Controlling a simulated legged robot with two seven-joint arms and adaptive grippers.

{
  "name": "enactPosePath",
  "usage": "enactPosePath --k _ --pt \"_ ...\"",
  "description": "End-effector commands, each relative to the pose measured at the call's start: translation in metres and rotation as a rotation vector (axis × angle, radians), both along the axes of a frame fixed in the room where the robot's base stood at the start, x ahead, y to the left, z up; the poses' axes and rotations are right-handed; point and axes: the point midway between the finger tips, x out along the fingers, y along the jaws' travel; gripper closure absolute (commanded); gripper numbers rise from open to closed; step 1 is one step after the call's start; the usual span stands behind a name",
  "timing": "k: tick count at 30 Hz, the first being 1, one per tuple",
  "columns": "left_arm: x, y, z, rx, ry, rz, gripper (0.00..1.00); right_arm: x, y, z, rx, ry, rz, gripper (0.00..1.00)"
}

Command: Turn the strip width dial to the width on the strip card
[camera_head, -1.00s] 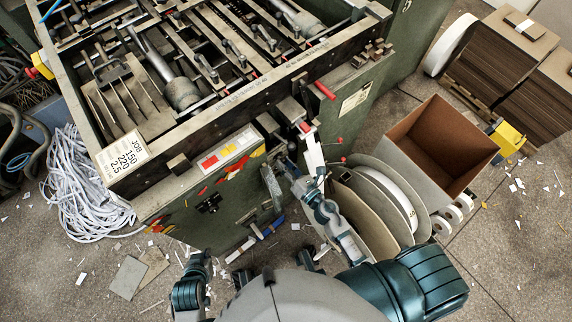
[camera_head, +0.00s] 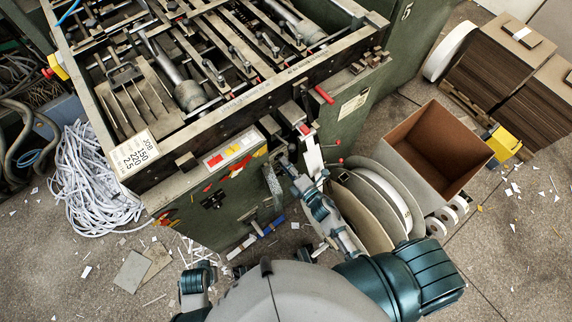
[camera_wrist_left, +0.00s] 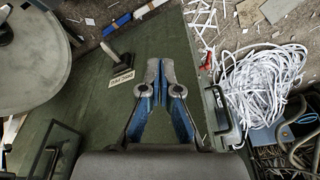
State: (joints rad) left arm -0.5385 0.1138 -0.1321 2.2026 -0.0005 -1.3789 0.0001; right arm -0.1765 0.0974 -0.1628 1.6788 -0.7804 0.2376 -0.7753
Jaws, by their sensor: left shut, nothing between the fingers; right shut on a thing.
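A white card (camera_head: 135,155) reading JOB, 150, 220 and 2.5 is fixed to the near left corner of the green machine (camera_head: 220,205). My right gripper (camera_head: 284,162) is shut at the machine's front face, below the red-tipped lever. What it holds is hidden under the fingers and too small to make out. I cannot pick out the strip width dial or its scale. My left gripper (camera_wrist_left: 160,72) shows in the left wrist view, its blue fingers shut and empty, in front of the green panel. A dark handle (camera_wrist_left: 122,65) with a small label plate stands to its left.
Large reels (camera_head: 365,205) and an open brown-lined bin (camera_head: 387,147) stand right of my right arm. Greyboard stacks (camera_head: 495,70) are at the far right. A heap of white strips (camera_head: 90,185) lies left of the machine. Paper scraps litter the floor.

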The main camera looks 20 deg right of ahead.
Motion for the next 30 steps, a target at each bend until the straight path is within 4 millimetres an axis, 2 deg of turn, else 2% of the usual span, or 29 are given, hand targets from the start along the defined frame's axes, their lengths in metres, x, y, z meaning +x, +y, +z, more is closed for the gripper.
enactPosePath --k 1,18,30 --pt "0.001 0.0 -0.005 0.001 0.002 -0.001 1.0 0.003 -0.003 0.005 0.04 0.011 -0.007 1.0" --pt "-0.01 0.0 -0.084 0.003 0.025 -0.009 1.0 0.003 -0.003 0.003 0.525 0.19 -0.006 1.0" --pt "-0.022 0.001 -0.112 0.005 0.035 -0.012 1.0 0.002 -0.003 0.0 0.72 0.263 -0.005 1.0"
